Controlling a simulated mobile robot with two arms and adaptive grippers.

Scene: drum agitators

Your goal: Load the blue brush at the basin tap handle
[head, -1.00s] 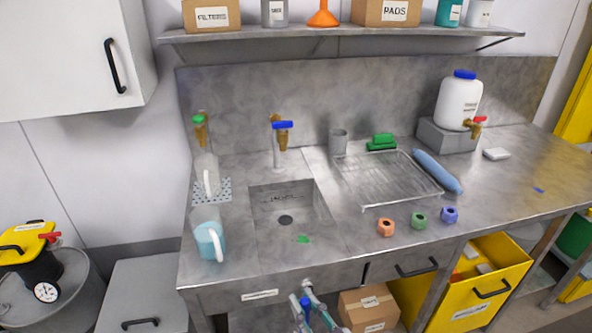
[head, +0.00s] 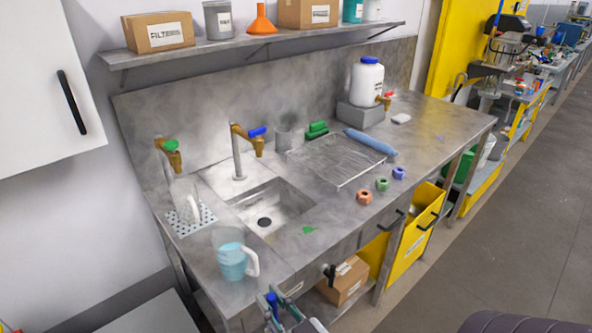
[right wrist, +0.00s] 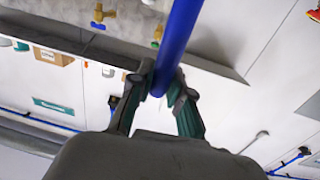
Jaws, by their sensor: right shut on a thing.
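The basin tap (head: 238,155) rises behind the sink basin (head: 270,208) and has a blue handle (head: 257,132). In the right wrist view the blue tap handle (right wrist: 98,25) shows at the top left. My right gripper (head: 275,300) is at the bottom of the head view, in front of the counter and apart from the tap. In the right wrist view my right gripper (right wrist: 165,92) is shut on a blue rod (right wrist: 177,45), which looks like the blue brush's handle. The brush's head is not visible. My left gripper is not in view.
A green-handled tap (head: 170,150) stands left, above a clear jug (head: 184,200). A jug of blue liquid (head: 232,262) stands at the counter's front left. A wire rack (head: 340,160), a blue roll (head: 370,141) and coloured nuts (head: 364,197) lie right. A shelf (head: 250,42) hangs above.

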